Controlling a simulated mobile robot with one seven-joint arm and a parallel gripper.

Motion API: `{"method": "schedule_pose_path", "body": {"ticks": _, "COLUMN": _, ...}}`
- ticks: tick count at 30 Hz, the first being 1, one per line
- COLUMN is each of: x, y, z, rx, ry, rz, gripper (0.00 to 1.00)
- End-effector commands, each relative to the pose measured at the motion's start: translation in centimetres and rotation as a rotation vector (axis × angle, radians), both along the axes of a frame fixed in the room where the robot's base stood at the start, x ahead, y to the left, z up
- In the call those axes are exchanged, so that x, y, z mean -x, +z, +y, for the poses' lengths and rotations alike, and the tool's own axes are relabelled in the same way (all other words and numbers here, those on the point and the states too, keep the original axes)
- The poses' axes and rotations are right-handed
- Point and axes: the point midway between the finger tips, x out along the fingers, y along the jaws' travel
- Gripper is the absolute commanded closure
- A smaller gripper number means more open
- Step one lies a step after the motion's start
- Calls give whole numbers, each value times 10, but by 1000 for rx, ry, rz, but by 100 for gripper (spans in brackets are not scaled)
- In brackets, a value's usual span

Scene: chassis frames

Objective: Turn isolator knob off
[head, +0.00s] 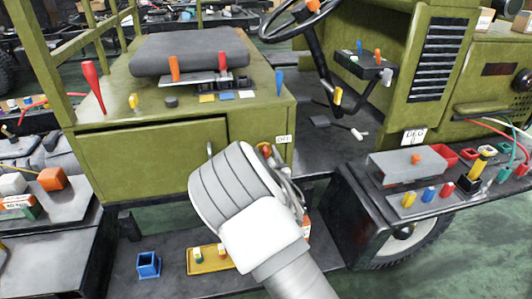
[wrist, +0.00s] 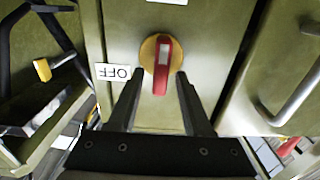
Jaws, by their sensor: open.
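The isolator knob (wrist: 161,64) is a red handle with a pale stripe on a round yellow base, set on the green panel. In the wrist view its handle points along the picture's vertical. An OFF label (wrist: 113,72) is left of it, upside down in this view; the head view shows it upright (head: 284,139). My gripper (wrist: 158,78) is open, with one finger on each side of the handle and visible gaps. In the head view my wrist hides most of the gripper, and a bit of the knob (head: 265,150) shows past it.
A metal door handle (wrist: 295,95) is right of the knob in the wrist view. The vehicle's green cabinet (head: 150,165) carries a dark seat (head: 190,50) and several coloured levers. A steering wheel (head: 300,15) is behind. A side tray (head: 420,180) at right holds small parts.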

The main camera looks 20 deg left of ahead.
Motion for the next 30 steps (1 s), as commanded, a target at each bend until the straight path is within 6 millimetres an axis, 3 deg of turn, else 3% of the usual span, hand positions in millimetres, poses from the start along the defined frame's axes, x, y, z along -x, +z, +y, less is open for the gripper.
{"method": "schedule_pose_path", "body": {"ticks": 11, "x": -4, "y": 0, "z": 2, "rx": -1, "ry": 0, "rz": 1, "gripper": 50}}
{"method": "schedule_pose_path", "body": {"ticks": 20, "x": -4, "y": 0, "z": 2, "rx": 0, "ry": 0, "rz": 0, "gripper": 100}}
{"method": "schedule_pose_path", "body": {"ticks": 30, "x": -4, "y": 0, "z": 2, "rx": 5, "ry": 0, "rz": -3, "gripper": 100}}
